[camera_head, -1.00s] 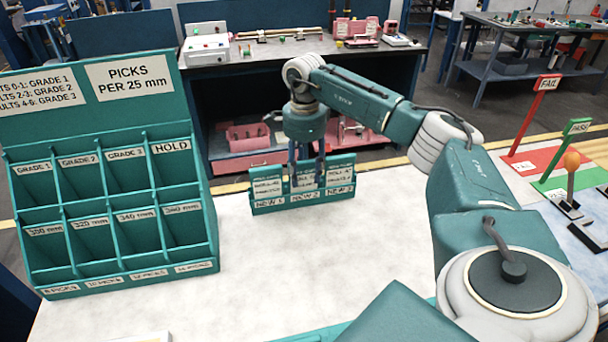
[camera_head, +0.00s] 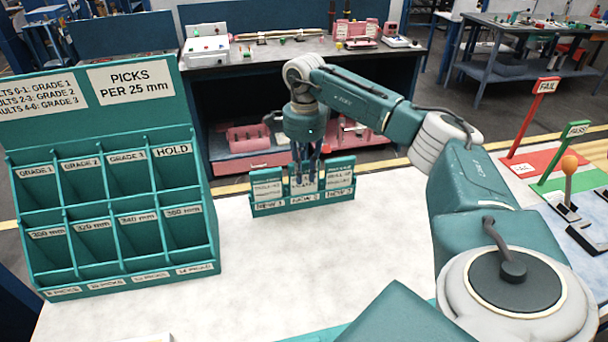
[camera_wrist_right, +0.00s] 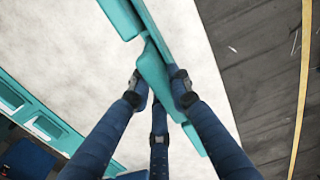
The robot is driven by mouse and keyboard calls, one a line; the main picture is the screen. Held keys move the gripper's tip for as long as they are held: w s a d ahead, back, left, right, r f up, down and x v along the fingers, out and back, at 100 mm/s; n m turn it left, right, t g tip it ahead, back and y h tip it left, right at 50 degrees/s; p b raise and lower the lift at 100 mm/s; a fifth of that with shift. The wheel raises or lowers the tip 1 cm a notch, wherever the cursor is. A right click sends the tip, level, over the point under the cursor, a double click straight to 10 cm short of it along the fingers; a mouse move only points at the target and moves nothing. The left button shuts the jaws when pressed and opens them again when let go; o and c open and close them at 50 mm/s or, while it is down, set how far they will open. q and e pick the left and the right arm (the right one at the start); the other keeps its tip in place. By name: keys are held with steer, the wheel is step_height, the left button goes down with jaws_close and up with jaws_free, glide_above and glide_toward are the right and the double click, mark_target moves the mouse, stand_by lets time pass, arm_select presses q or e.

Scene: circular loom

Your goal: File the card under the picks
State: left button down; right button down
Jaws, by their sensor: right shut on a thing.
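A teal card holder (camera_head: 262,208) stands on the pale table with three slots labelled NEW. Cards with text stand in its left slot (camera_head: 267,188) and right slot (camera_head: 340,178). My right gripper (camera_head: 306,182) points down at the middle slot and is shut on the middle card (camera_head: 303,190), still at the holder; the fingers cover much of this card. My left gripper is not in view.
A teal sorting rack (camera_head: 110,280) with GRADE, HOLD, mm and picks labels stands at the left, under a PICKS PER 25 mm sign (camera_head: 130,80). FAIL (camera_head: 547,85) and PASS (camera_head: 577,129) signs stand at the right. The middle table is clear.

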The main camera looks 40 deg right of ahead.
steer(key=shift+r+p, duration=2.9)
steer(key=shift+r, duration=0.55)
steer(key=shift+f, duration=0.1)
